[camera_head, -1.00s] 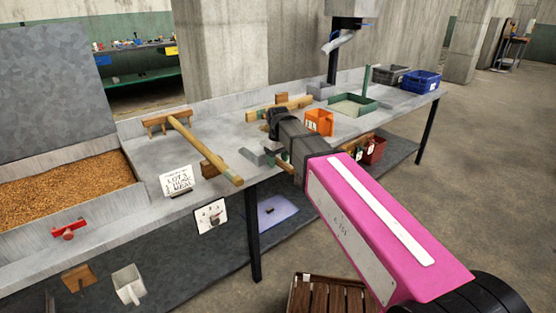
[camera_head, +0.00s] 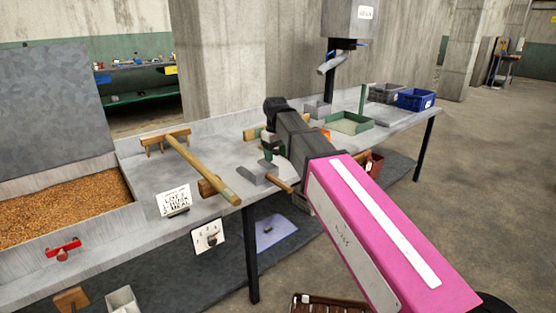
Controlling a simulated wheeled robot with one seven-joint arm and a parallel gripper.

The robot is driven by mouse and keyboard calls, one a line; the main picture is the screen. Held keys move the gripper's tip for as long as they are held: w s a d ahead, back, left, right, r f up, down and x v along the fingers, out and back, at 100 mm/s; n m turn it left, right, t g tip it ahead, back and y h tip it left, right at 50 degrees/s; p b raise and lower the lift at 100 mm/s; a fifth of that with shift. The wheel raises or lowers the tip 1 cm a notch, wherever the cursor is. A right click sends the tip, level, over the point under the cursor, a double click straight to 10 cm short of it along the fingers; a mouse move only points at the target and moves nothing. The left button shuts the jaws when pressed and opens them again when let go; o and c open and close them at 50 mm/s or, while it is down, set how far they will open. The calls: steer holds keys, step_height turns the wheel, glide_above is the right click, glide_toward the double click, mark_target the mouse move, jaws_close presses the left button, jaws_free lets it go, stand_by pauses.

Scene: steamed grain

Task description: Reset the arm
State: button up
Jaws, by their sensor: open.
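My arm reaches in from the lower right, with a pink link and a dark grey forearm, over the grey workbench (camera_head: 230,165). My gripper (camera_head: 268,152) is a small dark shape hanging below the wrist, partly hidden by the arm. It is open, and I see nothing held in it. A grey scoop-like tool (camera_head: 258,172) with a wooden handle lies on the bench just below it in the picture. I cannot tell the exact gap between them.
A grain trough (camera_head: 65,205) and a lot card (camera_head: 174,201) are on the left. A green tray (camera_head: 350,122), a grey bin (camera_head: 388,93) and a blue bin (camera_head: 415,100) stand farther right. The arm partly hides an orange bin.

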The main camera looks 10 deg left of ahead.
steer(key=s+d+f+m, duration=0.1)
steer(key=d+f+m, duration=0.3)
steer(key=d+f, duration=1.3)
steer(key=s+d+f+m, duration=0.3)
steer(key=s+d+f, duration=0.2)
steer(key=d, duration=0.4)
steer(key=s+d+f+m, duration=0.2)
steer(key=s+d+f, duration=0.3)
steer(key=d, duration=0.5)
step_height(320, 180, down, 3)
steer(key=shift+r+m, duration=0.2)
steer(key=shift+m, duration=0.2)
